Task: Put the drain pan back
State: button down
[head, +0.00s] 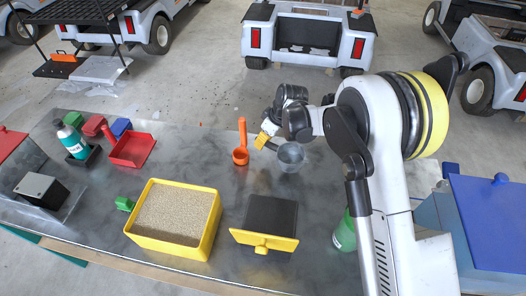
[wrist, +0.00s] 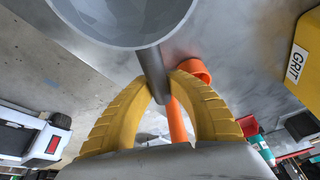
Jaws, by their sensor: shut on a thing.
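A grey round pan (head: 291,156) with a straight dark handle is in my grip, over the right half of the bench. Its bowl also shows large at the top of the wrist view (wrist: 122,22). My gripper (head: 266,139) has yellow fingers, shut on the handle; in the wrist view the fingertips (wrist: 163,88) meet around it. I cannot tell whether the pan touches the bench. An orange cup-like piece with a tall upright bar (head: 241,152) stands just left of my gripper. It shows behind the fingers in the wrist view (wrist: 177,120).
A yellow box of grit (head: 211,241) and a dark box with a yellow front (head: 266,243) stand at the bench's near side. A green bottle (head: 344,236) is beside my arm. A red tray (head: 132,150) and a teal bottle (head: 73,141) are left. Bench between is clear.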

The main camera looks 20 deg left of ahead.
aim_at(259, 154)
jog(key=shift+f+b, duration=0.65)
jog(key=shift+f, duration=1.35)
jog(key=shift+f, duration=0.15)
jog(key=c, duration=1.4)
grip_release()
jog(key=shift+o, duration=0.2)
jog(key=shift+r, duration=0.3)
jog(key=p+v, duration=0.3)
jog(key=v, duration=0.8)
jog(key=shift+d+r, duration=0.2)
jog(key=shift+r, duration=0.15)
